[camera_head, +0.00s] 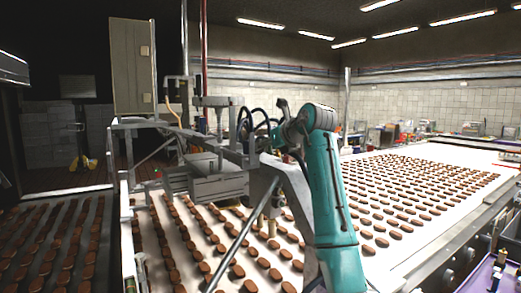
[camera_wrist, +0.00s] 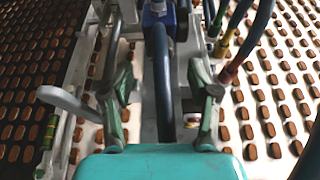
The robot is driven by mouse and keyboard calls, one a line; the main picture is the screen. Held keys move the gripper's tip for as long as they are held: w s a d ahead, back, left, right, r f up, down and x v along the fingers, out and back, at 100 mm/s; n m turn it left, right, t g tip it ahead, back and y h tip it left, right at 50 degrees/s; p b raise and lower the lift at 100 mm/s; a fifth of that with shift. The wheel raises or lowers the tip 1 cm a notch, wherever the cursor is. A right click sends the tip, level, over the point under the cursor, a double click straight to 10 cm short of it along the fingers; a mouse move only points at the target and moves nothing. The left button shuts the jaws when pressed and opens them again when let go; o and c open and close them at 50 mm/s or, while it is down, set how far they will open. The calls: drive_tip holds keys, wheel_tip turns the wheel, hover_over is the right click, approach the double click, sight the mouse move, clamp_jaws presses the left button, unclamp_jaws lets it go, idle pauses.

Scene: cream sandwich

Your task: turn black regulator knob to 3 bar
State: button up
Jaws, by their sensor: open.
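My gripper (camera_wrist: 162,78) is open in the wrist view, with one finger on each side of a thick dark blue hose or tube (camera_wrist: 162,75). The tube runs down from a blue fitting (camera_wrist: 160,14) at the top of the picture. I cannot make out the black regulator knob or any pressure scale for certain. In the head view my teal arm reaches up beside the grey depositing machine (camera_head: 215,165), and the gripper end is small and dark near its black hoses (camera_head: 262,122). I cannot tell whether the fingers touch the tube.
Hoses with red and yellow fittings (camera_wrist: 226,74) hang close to the right finger. A grey metal lever (camera_wrist: 68,104) lies left of the left finger. Rows of brown biscuits cover the white conveyor (camera_head: 400,262) below. A tall cabinet (camera_head: 133,66) stands behind the machine.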

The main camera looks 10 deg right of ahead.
sight(261, 158)
drive_tip(key=shift+x, duration=2.3)
